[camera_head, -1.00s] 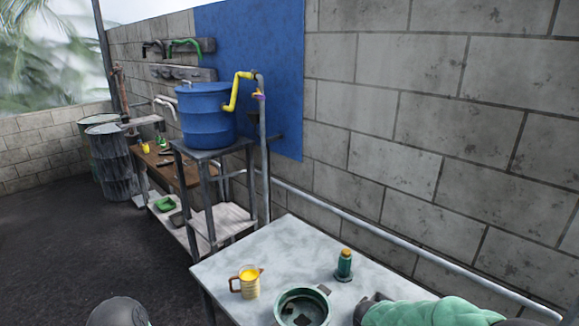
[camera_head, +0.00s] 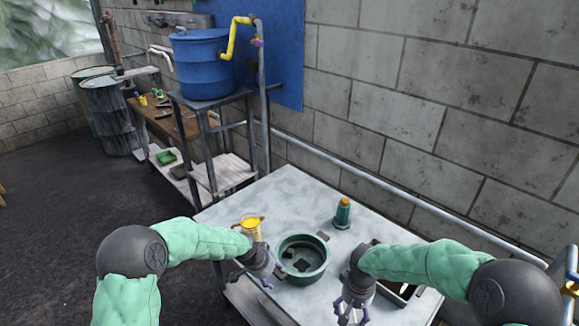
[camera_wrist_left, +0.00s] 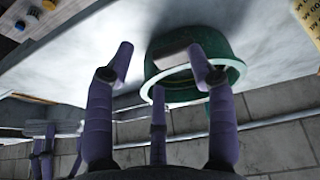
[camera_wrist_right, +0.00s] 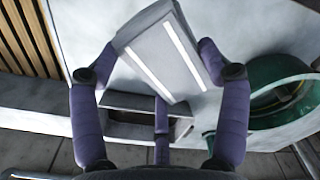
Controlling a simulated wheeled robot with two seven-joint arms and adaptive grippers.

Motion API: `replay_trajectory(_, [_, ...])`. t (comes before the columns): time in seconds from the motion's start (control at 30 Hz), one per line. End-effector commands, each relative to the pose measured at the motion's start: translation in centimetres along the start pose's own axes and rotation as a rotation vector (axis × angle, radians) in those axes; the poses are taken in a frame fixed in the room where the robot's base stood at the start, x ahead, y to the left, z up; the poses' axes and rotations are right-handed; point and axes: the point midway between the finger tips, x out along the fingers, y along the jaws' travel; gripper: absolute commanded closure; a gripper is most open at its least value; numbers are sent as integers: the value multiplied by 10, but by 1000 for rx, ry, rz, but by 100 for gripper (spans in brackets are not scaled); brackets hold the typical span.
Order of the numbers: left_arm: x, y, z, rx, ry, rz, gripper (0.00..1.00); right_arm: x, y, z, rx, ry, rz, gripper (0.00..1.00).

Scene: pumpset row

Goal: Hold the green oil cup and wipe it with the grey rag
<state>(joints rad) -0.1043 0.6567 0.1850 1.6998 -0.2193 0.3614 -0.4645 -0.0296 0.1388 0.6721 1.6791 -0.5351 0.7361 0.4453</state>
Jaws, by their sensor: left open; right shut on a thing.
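A small green vessel with a brass-coloured top (camera_head: 343,213), which looks like the oil cup, stands upright toward the back of the table. My left gripper (camera_head: 266,274) is open and empty, low beside a wide green bowl (camera_head: 322,264). The left wrist view shows the open fingers (camera_wrist_left: 160,65) with the bowl (camera_wrist_left: 222,82) beyond them. My right gripper (camera_head: 352,312) is at the table's front right. In the right wrist view its fingers (camera_wrist_right: 158,62) are shut on a grey piece with white stripes (camera_wrist_right: 150,48), which looks like the folded grey rag. The head view does not show it clearly.
A yellow-filled jug (camera_head: 251,226) stands close behind my left gripper. A grey open box (camera_wrist_right: 118,124) lies below the right fingers. The pale table (camera_head: 283,203) has free room at the back left. A pipe (camera_head: 400,205) runs along the wall behind.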

Motion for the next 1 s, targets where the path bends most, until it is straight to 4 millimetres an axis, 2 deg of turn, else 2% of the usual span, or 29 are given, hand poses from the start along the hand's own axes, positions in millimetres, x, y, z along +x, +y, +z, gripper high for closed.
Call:
replay_trajectory(0.03, [-6, -3, -9, 24, 4, -8, 44, 0, 0, 0, 0, 0, 0, 61])
replay_trajectory(0.17, [-16, -7, -21, 61, 7, -20, 44, 0, 0, 0, 0, 0, 0, 61])
replay_trajectory(0.33, [-13, -8, -24, 75, 5, -23, 44, 0, 0, 0, 0, 0, 0, 61])
replay_trajectory(0.73, [34, -9, -24, 72, 5, -23, 44, 0, 0, 0, 0, 0, 0, 61])
replay_trajectory(1.0, [58, -9, -23, 71, 3, -21, 44, 0, 0, 0, 0, 0, 0, 61])
